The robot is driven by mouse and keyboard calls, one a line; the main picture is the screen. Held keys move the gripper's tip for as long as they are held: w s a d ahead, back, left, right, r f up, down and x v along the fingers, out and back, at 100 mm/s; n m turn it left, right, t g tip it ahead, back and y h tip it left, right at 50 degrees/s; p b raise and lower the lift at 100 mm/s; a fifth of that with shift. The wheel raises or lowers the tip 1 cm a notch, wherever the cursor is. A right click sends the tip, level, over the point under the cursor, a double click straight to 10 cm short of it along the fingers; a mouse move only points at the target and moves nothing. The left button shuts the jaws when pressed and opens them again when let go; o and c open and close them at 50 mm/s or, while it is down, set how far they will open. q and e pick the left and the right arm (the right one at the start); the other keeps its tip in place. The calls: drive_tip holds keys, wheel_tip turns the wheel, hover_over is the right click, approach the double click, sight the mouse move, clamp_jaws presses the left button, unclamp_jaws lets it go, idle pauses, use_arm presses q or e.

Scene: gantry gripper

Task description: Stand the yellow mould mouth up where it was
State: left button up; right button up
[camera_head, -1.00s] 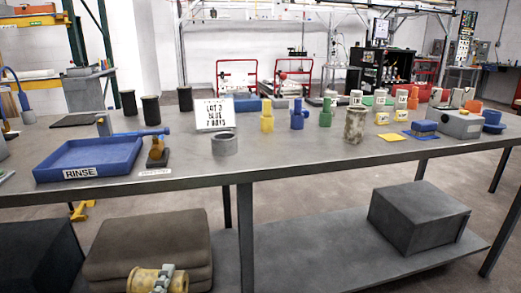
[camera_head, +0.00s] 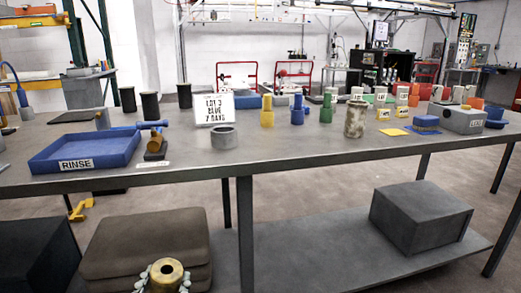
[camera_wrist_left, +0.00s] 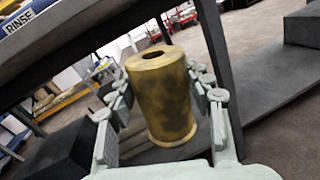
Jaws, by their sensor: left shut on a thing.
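The yellow mould (camera_head: 154,276) is a worn, yellow-brown cylinder at the bottom edge of the head view, below and in front of the table. My left gripper (camera_head: 166,285) is shut on it, one finger on each side. In the left wrist view the mould (camera_wrist_left: 160,95) stands between the fingers of my left gripper (camera_wrist_left: 160,100), somewhat tilted. A small dark hole shows in its upper end, and a flared rim runs round its lower end. The underside is hidden, so I cannot tell whether it is open. My right gripper is not in view.
The grey table (camera_head: 300,158) holds a blue RINSE tray (camera_head: 112,163), a grey ring (camera_head: 223,138), a white sign (camera_head: 214,108), a mottled cylinder (camera_head: 355,118) and several coloured pieces. Its front middle is bare. Below are a lower shelf (camera_head: 320,245) and a dark box (camera_head: 420,215).

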use_arm(q)
drive_tip(key=shift+f+n, duration=0.15)
drive_tip(key=shift+n, duration=1.15)
drive_tip(key=shift+n+b, duration=0.4)
drive_tip(key=n+b, duration=0.2)
drive_tip(key=n, duration=0.5)
drive_tip(key=shift+f+n+b, duration=0.15)
drive_tip(key=shift+n+b, duration=0.25)
drive_tip(key=n, duration=0.3)
drive_tip(key=shift+b, duration=0.3)
drive_tip(key=n, duration=0.2)
drive_tip(key=shift+n, duration=0.4)
drive_tip(key=n, duration=0.3)
drive_tip(key=shift+r+n, duration=0.35)
drive_tip(key=shift+n, duration=0.05)
